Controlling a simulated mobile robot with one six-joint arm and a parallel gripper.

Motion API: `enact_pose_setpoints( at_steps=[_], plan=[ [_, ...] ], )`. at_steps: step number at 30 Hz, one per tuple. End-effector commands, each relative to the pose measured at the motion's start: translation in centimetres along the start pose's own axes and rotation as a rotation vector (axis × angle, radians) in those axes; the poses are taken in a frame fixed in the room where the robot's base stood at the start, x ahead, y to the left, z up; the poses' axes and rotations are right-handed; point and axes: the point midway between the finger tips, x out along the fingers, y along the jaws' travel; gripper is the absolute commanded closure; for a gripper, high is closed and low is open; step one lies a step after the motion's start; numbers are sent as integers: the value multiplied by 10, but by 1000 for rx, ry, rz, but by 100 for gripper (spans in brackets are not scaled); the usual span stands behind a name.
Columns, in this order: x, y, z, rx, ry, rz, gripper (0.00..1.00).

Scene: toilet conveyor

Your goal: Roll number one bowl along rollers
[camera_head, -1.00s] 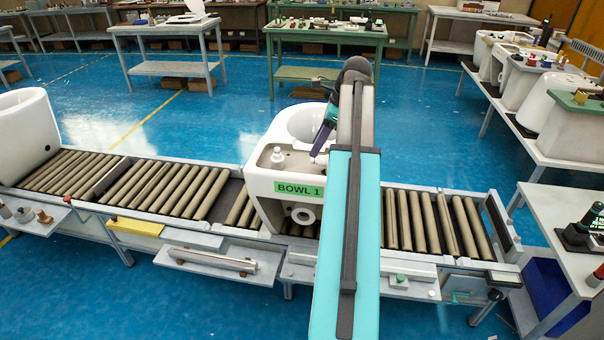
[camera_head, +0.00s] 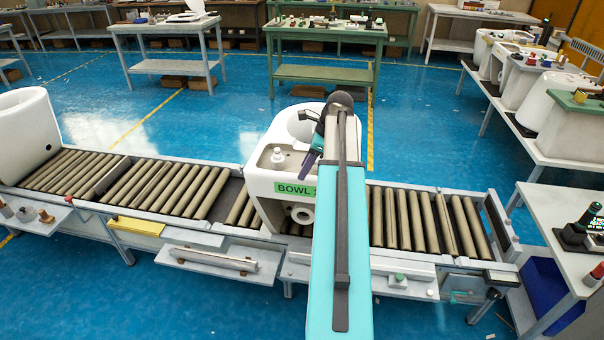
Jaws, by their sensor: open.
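The white bowl (camera_head: 262,184) with the green "BOWL 1" label (camera_head: 292,190) stands upright on the rollers near the middle of the conveyor (camera_head: 160,185). My arm reaches over the right part of the bowl and hides its right side and the end of the label. My gripper (camera_head: 304,176) hangs tilted down at the bowl's right part, just left of my arm. It is open, with nothing seen between its fingers. I cannot tell whether it touches the bowl.
Another white bowl (camera_head: 28,130) stands at the conveyor's left end. Rollers are bare on both sides of the labelled bowl. A metal tray with a bar (camera_head: 215,262) juts out in front. Side tables with white ceramics (camera_head: 555,115) line the right.

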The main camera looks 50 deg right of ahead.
Motion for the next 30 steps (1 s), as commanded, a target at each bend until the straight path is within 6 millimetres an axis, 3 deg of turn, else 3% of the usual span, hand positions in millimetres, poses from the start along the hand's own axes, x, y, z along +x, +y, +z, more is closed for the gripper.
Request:
enact_pose_setpoints(
  at_steps=[10, 23, 30],
  plan=[
    [33, 0, 0, 0, 1, 1, 58],
    [38, 0, -1, 1, 0, 0, 58],
    [38, 0, -1, 2, 0, 0, 97]
  ],
)
